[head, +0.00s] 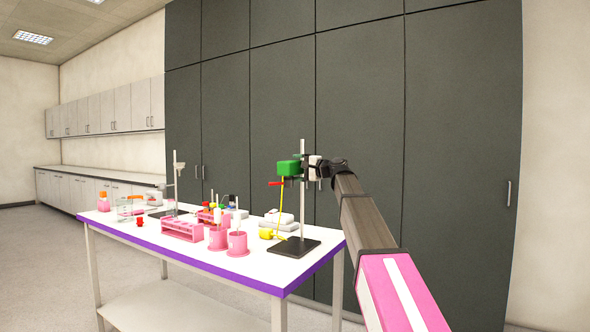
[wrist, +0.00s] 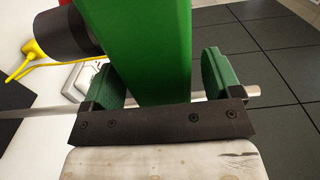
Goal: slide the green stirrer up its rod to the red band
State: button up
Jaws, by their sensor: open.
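The green stirrer (head: 288,168) is up on the upper part of the upright metal rod (head: 302,212) of a stand with a dark base (head: 293,246). My gripper (head: 308,165) is at the stirrer's height, at the rod, on the stirrer's right. In the wrist view the green body (wrist: 150,40) lies between my two green-padded fingers (wrist: 160,75), which are open, with a gap at the right finger. The rod (wrist: 254,90) runs crosswise past the fingers. A dark round part and a yellow cable show at upper left. I cannot make out a red band on the rod.
The white table (head: 190,250) with a purple edge holds pink cups (head: 237,243), a pink rack (head: 182,230), a white device (head: 279,217) and a second stand (head: 175,180) farther left. Dark cabinets (head: 360,100) stand behind. The space around the rod's top is clear.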

jog(key=v, duration=0.9)
